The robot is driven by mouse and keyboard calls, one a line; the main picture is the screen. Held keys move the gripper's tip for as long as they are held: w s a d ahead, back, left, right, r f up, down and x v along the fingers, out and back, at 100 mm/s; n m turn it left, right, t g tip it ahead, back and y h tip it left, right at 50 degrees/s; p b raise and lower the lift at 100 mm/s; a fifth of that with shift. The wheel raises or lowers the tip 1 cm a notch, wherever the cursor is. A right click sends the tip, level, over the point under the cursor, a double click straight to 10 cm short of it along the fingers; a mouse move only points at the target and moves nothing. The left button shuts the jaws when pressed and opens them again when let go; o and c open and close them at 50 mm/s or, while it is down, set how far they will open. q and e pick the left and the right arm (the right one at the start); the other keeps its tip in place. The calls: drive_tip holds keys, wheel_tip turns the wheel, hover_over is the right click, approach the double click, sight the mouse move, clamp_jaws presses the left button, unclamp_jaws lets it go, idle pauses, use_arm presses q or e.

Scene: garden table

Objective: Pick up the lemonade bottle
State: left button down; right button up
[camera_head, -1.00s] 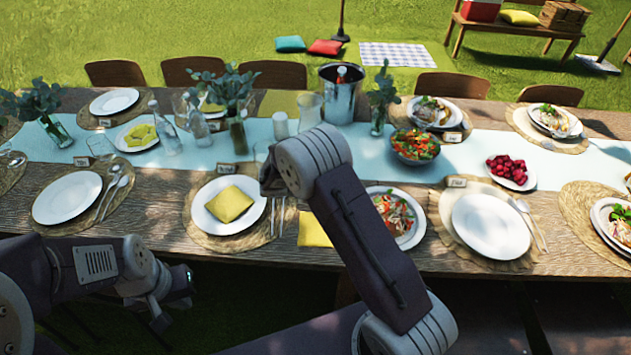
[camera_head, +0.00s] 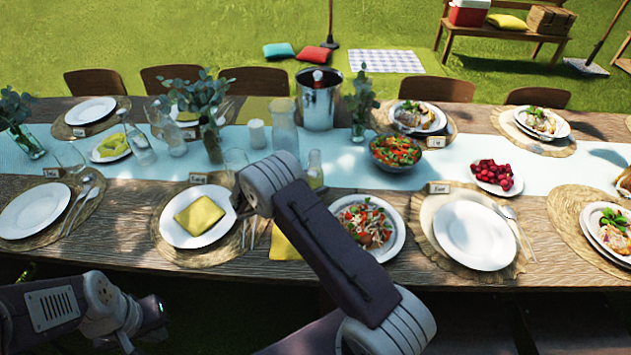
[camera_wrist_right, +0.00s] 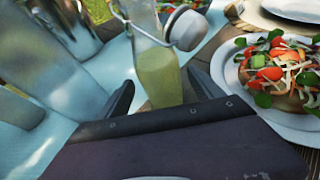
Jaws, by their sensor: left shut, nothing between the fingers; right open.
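The lemonade bottle (camera_head: 315,172) is clear glass with yellow-green liquid. It stands on the blue runner just behind my right arm in the head view, its lower part hidden. In the right wrist view the lemonade bottle (camera_wrist_right: 158,75) shows a swing-top stopper and lies between the two dark fingers. My right gripper (camera_wrist_right: 158,98) is open around its near side; I cannot tell whether the fingers touch it. In the head view that gripper is mostly hidden by its arm. My left gripper (camera_head: 150,325) is shut and empty, low at the left, in front of the table.
A glass pitcher (camera_head: 285,128) and metal bucket (camera_head: 318,105) stand behind the bottle. A salad plate (camera_head: 388,250) is close on its right. Drinking glasses, a plate with a yellow napkin (camera_head: 199,215) and a vase of leaves (camera_head: 211,140) are at the left.

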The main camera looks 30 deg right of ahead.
sight(321, 170)
drive_tip(key=x, duration=0.4)
drive_tip(key=shift+d, duration=0.45)
drive_tip(key=shift+a+r, duration=0.1)
drive_tip(key=c, duration=0.7)
clamp_jaws()
drive_tip(key=shift+r, duration=0.1)
drive_tip(key=shift+r, duration=1.85)
drive_tip(key=shift+s+r, duration=0.2)
drive_tip(key=shift+r, duration=0.05)
drive_tip(key=s+d+r, duration=0.1)
drive_tip(key=s+r, duration=0.2)
drive_tip(key=s, duration=0.2)
drive_tip(key=s+d+r+p, duration=0.1)
drive_tip(key=s+r, duration=0.2)
drive_tip(key=s, duration=0.3)
drive_tip(key=shift+r, duration=0.3)
